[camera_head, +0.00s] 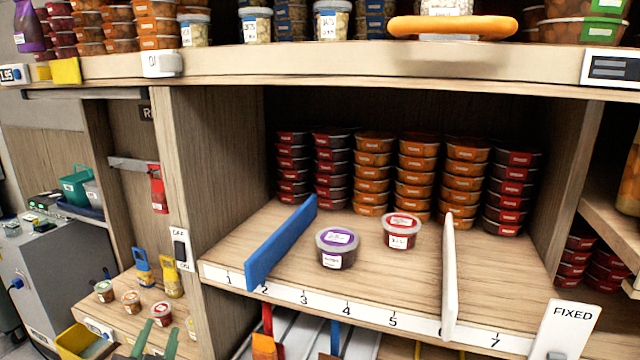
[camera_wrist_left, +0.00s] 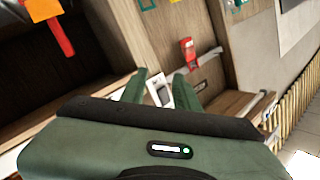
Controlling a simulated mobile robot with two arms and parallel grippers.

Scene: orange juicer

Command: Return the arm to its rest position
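My left gripper (camera_head: 156,336) shows at the bottom edge of the head view, low and left, with two green fingers pointing up. In the left wrist view the left gripper (camera_wrist_left: 158,82) has its fingers apart with nothing between them. A white switch plate (camera_wrist_left: 158,90) shows behind the gap. The fingers are in front of the lower left counter in the head view. Most of the left arm is out of the head view. My right gripper does not show in either view.
A shelf (camera_head: 384,270) holds stacked tubs, a purple-lidded tub (camera_head: 337,248), a red-lidded tub (camera_head: 401,231), a blue divider (camera_head: 281,243) and a white divider (camera_head: 449,275). Small jars (camera_head: 131,301) stand on the lower left counter near the fingers. A yellow bin (camera_head: 75,341) is left of them.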

